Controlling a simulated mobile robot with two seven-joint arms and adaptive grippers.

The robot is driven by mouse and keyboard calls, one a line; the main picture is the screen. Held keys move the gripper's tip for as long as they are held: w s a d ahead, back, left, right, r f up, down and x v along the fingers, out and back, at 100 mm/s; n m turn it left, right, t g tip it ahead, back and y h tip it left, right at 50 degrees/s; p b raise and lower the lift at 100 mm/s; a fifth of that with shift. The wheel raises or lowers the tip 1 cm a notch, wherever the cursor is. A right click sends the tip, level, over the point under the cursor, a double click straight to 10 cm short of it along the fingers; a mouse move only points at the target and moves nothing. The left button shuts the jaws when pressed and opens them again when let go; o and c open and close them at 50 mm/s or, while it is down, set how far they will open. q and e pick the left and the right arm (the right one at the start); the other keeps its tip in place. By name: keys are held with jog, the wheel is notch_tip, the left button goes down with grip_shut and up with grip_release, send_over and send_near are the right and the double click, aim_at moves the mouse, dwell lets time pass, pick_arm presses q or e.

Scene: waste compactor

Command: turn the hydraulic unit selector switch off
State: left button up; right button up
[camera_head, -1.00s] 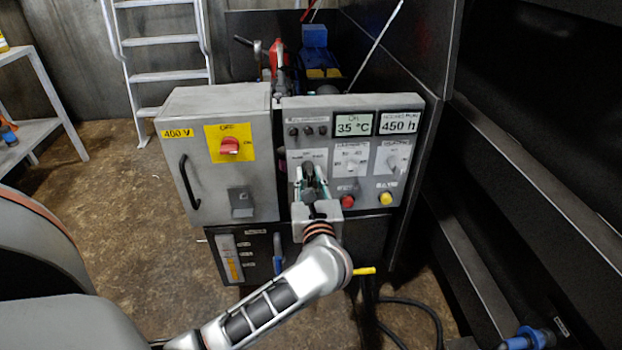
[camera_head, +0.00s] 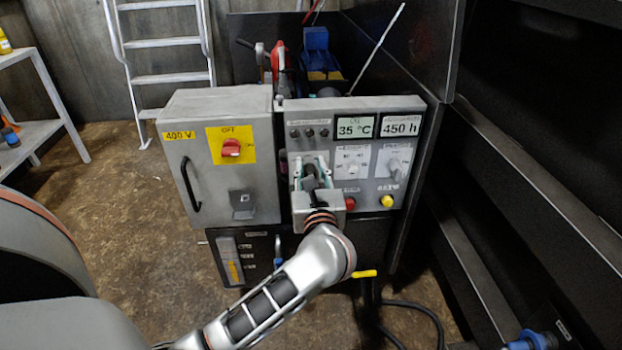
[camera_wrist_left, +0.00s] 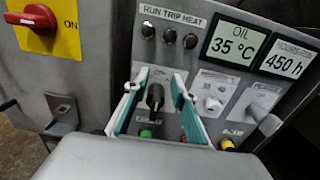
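A black selector knob (camera_wrist_left: 155,97) sits on a pale plate on the grey control panel (camera_head: 417,120); its label is too small or covered to read. My left gripper (camera_head: 311,165) is at this knob, in front of the panel. In the left wrist view, its two green-and-white fingers (camera_wrist_left: 156,87) stand apart on either side of the knob. A gap shows between the knob and the fingers, and I cannot tell whether either touches it. The knob points roughly upright in that view. In the head view the gripper largely hides the knob. My right gripper is not in view.
Left of the panel, a grey cabinet (camera_head: 205,110) carries a red main switch (camera_head: 231,147) on a yellow plate and a black handle (camera_head: 190,184). Right of my gripper are white knobs (camera_head: 397,164), a red button (camera_head: 350,203) and a yellow button (camera_head: 387,201). A dark wall stands further right.

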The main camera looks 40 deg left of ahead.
pick_arm(q)
jog(key=shift+r, duration=3.2)
